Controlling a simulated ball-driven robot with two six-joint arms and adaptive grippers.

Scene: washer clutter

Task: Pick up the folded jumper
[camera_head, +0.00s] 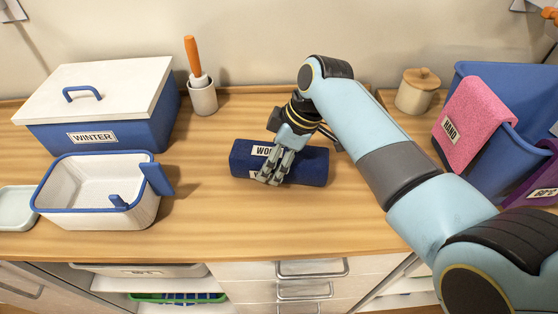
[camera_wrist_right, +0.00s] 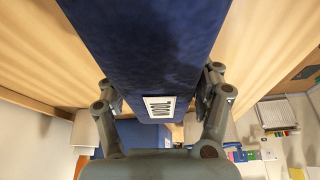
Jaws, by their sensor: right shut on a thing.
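The folded jumper (camera_head: 311,166) is a navy blue bundle with a white label reading partly "WO", at the middle of the wooden counter. My right gripper (camera_head: 275,170) reaches down over its left half, with the fingers closed around it and partly hiding the label. In the right wrist view the jumper (camera_wrist_right: 145,45) fills the space between the two fingers, and a small white "WOOL" tag shows on it. I cannot tell whether its underside touches the counter. My left gripper is not in view.
A blue "WINTER" box (camera_head: 150,125) with a white lid and a white-blue basin (camera_head: 95,215) stand left. A cup (camera_head: 203,97) holds an orange-handled tool behind. A lidded jar (camera_head: 417,95) and a blue tub (camera_head: 490,80) with a pink cloth (camera_head: 470,125) stand right. The front counter is clear.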

